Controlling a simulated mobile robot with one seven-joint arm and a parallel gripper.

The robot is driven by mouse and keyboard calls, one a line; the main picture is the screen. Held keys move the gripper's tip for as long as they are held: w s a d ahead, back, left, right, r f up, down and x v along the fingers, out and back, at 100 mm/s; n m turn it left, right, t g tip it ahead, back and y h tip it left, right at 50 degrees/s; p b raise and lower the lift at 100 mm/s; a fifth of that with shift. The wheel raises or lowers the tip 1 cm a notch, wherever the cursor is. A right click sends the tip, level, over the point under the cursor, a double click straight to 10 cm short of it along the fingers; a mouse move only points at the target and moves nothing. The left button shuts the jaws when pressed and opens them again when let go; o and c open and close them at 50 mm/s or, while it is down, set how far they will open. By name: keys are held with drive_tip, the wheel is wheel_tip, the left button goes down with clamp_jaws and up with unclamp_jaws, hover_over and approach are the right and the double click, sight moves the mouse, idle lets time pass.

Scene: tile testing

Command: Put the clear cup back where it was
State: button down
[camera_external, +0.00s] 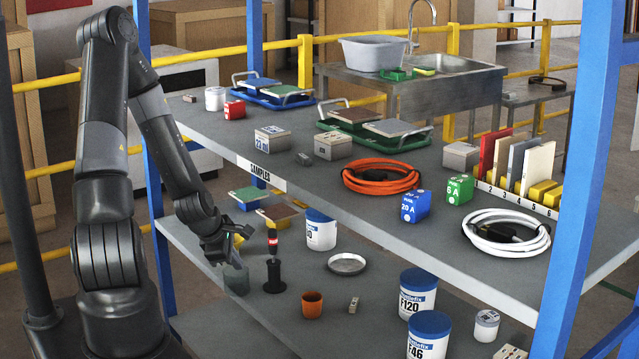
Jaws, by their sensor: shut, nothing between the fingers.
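A clear, grey-tinted cup (237,280) stands upright on the lower shelf near its left front edge. My gripper (224,256) is just above and beside the cup's rim, reaching down under the upper shelf. The fingers are shut and empty; they are small and dark here, and I cannot tell whether they touch the cup.
An orange cup (312,304), a metal dish (347,264) and white tubs with blue lids (321,230) share the lower shelf (370,310). The upper shelf (330,175) overhangs behind.

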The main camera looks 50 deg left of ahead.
sight(236, 273)
drive_tip(key=w+a+f+n+y, duration=0.1)
drive_tip(key=a+f+n, duration=0.2)
drive_tip(key=n, duration=0.2)
drive_tip(key=w+a+f+n+t+y, duration=0.1)
drive_tip(key=w+a+f+n, duration=0.1)
drive_tip(key=a+f+n, duration=0.1)
drive_tip(key=w+a+f+n+y, duration=0.1)
drive_tip(key=w+a+f+n, duration=0.1)
drive_tip(key=a+f+n, duration=0.2)
drive_tip(key=shift+w+a+f+n+y, duration=0.1)
drive_tip(key=shift+n+y, duration=0.05)
drive_tip(key=shift+n, duration=0.65)
drive_tip(key=shift+w+f+n+y, duration=0.1)
drive_tip(key=shift+n+y, duration=0.05)
drive_tip(key=shift+n, duration=0.65)
drive_tip(key=w+a, duration=0.2)
drive_tip(key=w, duration=0.1)
drive_tip(key=w+a, duration=0.2)
drive_tip(key=w, duration=0.2)
drive_tip(key=w+a, duration=0.3)
drive_tip(key=shift+w, duration=0.2)
drive_tip(key=shift+s+r, duration=0.1)
